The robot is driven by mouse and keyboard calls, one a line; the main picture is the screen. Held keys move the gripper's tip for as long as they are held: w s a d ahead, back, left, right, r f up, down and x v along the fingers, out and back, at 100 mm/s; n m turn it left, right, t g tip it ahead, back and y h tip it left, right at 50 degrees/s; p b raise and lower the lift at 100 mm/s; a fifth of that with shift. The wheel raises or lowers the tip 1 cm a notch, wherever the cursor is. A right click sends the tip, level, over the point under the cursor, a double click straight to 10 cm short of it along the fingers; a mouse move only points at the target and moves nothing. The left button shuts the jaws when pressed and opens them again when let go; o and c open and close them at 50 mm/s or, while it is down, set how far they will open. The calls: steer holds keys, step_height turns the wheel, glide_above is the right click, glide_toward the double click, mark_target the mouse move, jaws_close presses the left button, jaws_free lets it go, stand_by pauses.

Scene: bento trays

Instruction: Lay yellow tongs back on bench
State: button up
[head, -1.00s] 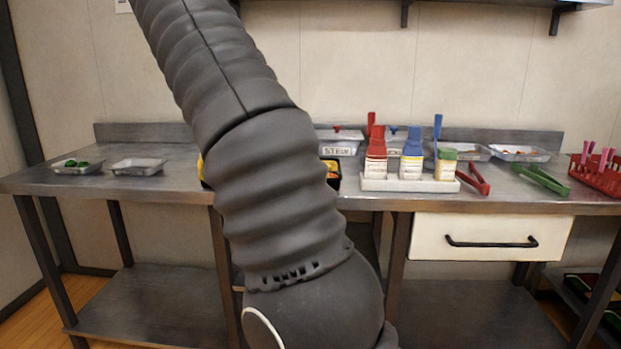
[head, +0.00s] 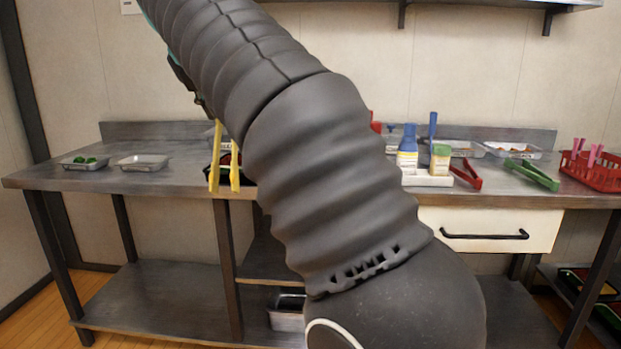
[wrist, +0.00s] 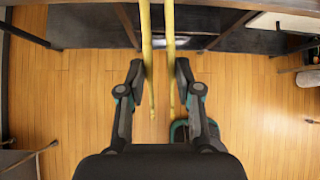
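The yellow tongs (head: 235,168) hang with both prongs pointing down at the bench's front edge, left of my arm in the head view. In the wrist view the yellow tongs (wrist: 147,60) run between the fingers of my gripper (wrist: 159,67), their two prongs reaching past the fingertips. My gripper appears shut on them, one finger on each side; a small gap at the right finger is hard to judge. In the head view my arm hides most of the gripper. The steel bench (head: 140,183) spans the view behind the tongs.
Two small trays, one with green food (head: 85,163) and one empty (head: 143,162), stand at the bench's left. A dark container (head: 222,173) sits behind the tongs. Bottles, red tongs (head: 466,176), green tongs (head: 531,174) and a red basket (head: 592,172) are at right. The left front bench is clear.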

steer(key=w+d+f, duration=0.2)
steer(key=d+f, duration=0.8)
steer(key=f, duration=0.7)
steer(key=w+d+f+m+h, duration=0.1)
steer(key=w+d+f, duration=0.1)
steer(key=d+f, duration=0.8)
steer(key=w+d+f+m, duration=0.1)
steer(key=w+d+f, duration=0.2)
steer(key=d+f, duration=0.7)
step_height(320, 180, down, 14)
steer(key=shift+d+f+h, duration=0.1)
steer(key=shift+d+h, duration=0.1)
steer(key=shift+h, duration=0.1)
